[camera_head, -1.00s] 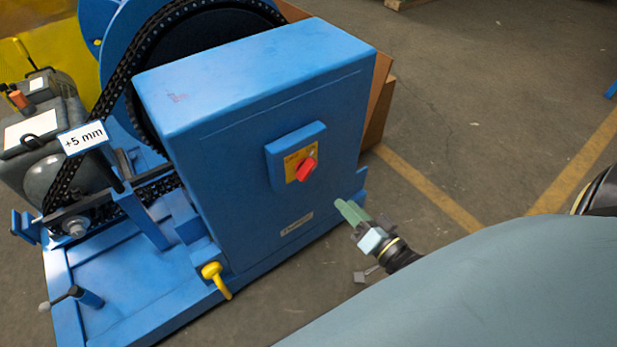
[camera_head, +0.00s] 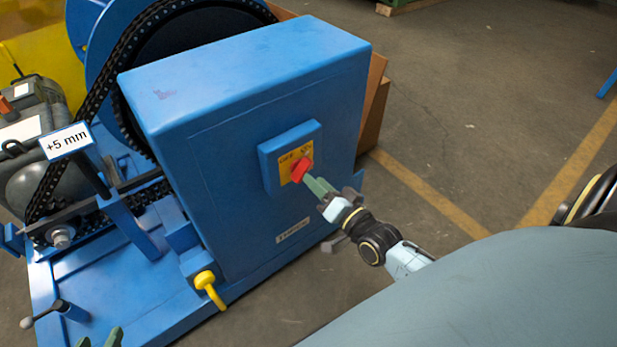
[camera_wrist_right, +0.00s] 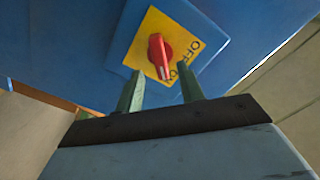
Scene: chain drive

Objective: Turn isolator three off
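The isolator is a blue box (camera_head: 268,172) with a yellow plate and a red rotary knob (camera_head: 301,169), mounted on the front of the blue cover. In the right wrist view the knob (camera_wrist_right: 158,55) has a pale mark at its lower end, and the plate (camera_wrist_right: 135,55) carries OFF lettering. My right gripper (camera_head: 312,186) is just below and right of the knob in the head view. In the wrist view its green fingers (camera_wrist_right: 160,78) are apart, with the knob ahead between them; contact is unclear. My left gripper (camera_head: 100,338) shows only two separated green fingertips at the bottom left.
The blue cover (camera_head: 250,85) stands beside a chain and large wheel. A yellow hook-shaped handle (camera_head: 207,285) sticks out at its lower left. A "+5 mm" tag (camera_head: 68,141) stands by the motor. Floor (camera_head: 480,110) right of the machine is open.

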